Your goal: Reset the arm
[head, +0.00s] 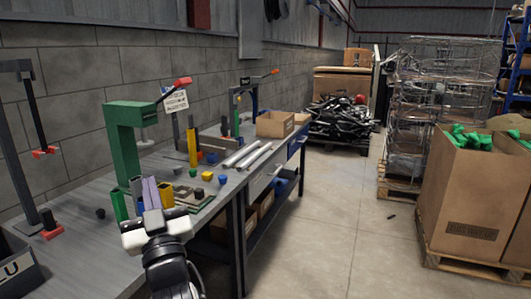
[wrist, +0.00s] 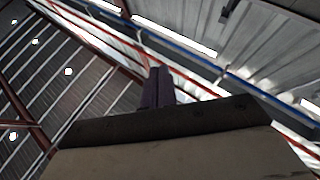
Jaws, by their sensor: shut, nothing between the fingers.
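My gripper (head: 151,192) shows in the head view at the lower left, in front of the workbench (head: 120,262). Its two purple fingers point up and lie close together, shut and empty. In the wrist view the shut fingers (wrist: 158,87) stand against the roof, with nothing between them. My gripper overlaps part of the bench top in the head view, so some small parts behind it are hidden.
A green press (head: 124,145) with a red-ended lever stands behind my gripper. A dark stand (head: 20,160) and a grey bin (head: 18,270) are at left. Small coloured blocks (head: 207,176) and metal bars (head: 245,155) lie on the bench. Open floor (head: 335,215) is at right, before large cardboard boxes (head: 470,200).

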